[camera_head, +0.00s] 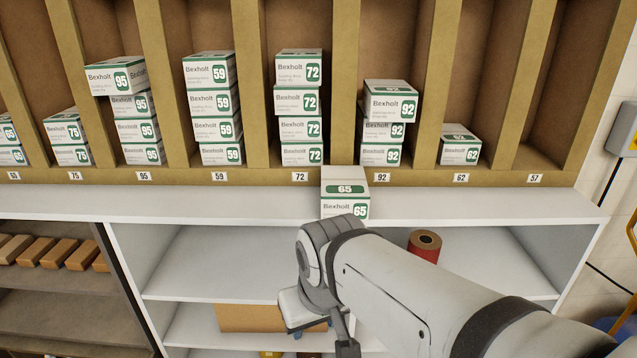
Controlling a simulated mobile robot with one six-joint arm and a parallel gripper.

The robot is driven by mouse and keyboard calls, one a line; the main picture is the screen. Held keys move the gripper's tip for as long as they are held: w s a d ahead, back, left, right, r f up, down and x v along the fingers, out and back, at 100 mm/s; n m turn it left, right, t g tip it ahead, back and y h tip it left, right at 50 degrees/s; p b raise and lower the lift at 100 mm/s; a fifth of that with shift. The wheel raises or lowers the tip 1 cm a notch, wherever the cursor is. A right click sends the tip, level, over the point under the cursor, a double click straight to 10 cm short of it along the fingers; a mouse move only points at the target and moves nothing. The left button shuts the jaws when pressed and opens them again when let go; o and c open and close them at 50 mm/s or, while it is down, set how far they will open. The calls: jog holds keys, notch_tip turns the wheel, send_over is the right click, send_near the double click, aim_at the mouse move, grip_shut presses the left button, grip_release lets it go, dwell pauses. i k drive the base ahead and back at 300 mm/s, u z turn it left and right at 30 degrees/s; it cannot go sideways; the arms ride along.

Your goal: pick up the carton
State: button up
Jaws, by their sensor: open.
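A white and green Bexholt carton marked 65 (344,180) sits alone on the front ledge of the white shelf unit, below the slots between labels 72 and 92. Its top and part of its front show; my arm hides its lower front edge. My arm comes in from the lower right, and its wrist bends down in front of the ledge. My gripper (345,345) shows only in part at the bottom edge, below and apart from the carton. It is open, and I see nothing held in it; its fingertips are not clearly visible.
A wooden rack (335,25) behind holds stacks of similar numbered cartons; slot 57 is empty. The white ledge (480,200) is clear on both sides of the carton. A red roll (425,246) and a cardboard box (250,318) sit on the shelves below.

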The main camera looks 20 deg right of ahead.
aim_at(345, 189)
jog(key=z, duration=3.5)
jog(key=k, duration=2.2)
jog(key=u, duration=0.85)
jog(key=i, duration=1)
jog(key=u, duration=0.15)
